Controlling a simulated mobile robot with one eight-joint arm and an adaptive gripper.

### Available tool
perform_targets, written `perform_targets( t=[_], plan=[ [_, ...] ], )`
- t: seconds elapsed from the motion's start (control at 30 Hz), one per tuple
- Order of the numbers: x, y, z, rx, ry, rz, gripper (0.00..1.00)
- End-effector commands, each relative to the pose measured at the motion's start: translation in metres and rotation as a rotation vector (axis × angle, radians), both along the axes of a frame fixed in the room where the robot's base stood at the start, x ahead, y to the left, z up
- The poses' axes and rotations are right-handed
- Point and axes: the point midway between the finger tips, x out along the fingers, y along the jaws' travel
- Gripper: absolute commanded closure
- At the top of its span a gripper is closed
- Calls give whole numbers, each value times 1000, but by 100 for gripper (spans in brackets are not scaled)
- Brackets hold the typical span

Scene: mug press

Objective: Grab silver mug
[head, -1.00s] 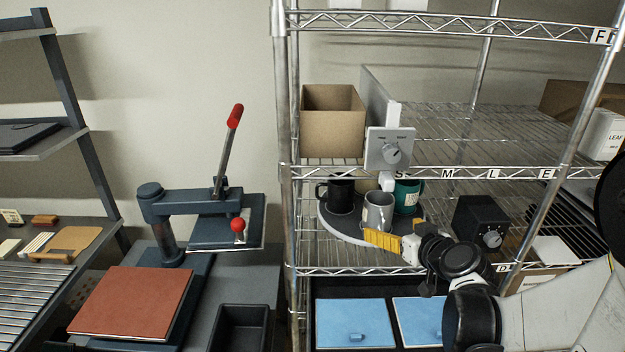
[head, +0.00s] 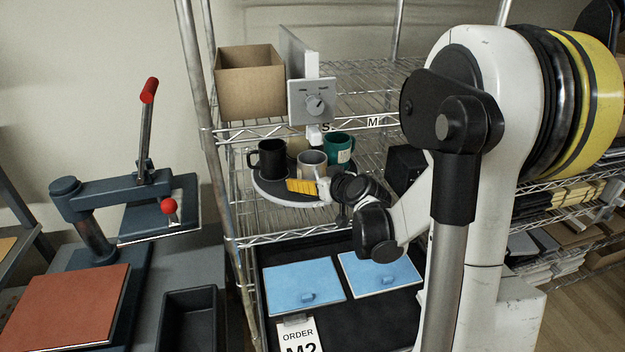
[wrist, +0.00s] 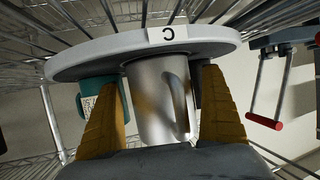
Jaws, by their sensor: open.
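The silver mug (head: 312,160) stands on a round turntable (head: 262,192) on the wire shelf, between a black mug (head: 270,160) and a green mug (head: 338,147). My gripper (head: 300,186) is at the mug's front, its yellow fingers covering part of the lower body. The wrist view is upside down. There the silver mug (wrist: 152,95) lies between the two spread fingers of my gripper (wrist: 160,85), its handle towards the right finger. A gap shows at the left finger; contact at the right is unclear. The green mug (wrist: 97,90) is behind the left finger.
A black box (head: 405,170) is right of the turntable. A press (head: 120,210) with a raised lever stands left.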

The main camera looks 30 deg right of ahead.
Motion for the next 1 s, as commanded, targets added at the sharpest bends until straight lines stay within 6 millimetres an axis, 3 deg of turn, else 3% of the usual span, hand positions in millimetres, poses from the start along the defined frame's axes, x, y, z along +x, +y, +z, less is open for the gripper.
perform_targets(
  t=[0.1, 0.13, 0.33, 0.73, 1.0],
  plan=[
    [-1, 0, 1, 0, 0, 0, 5],
    [-1, 0, 1, 0, 0, 0, 11],
    [-1, 0, 1, 0, 0, 0, 72],
    [-1, 0, 6, 0, 0, 0, 73],
    [-1, 0, 39, 0, 0, 0, 73]
  ],
)
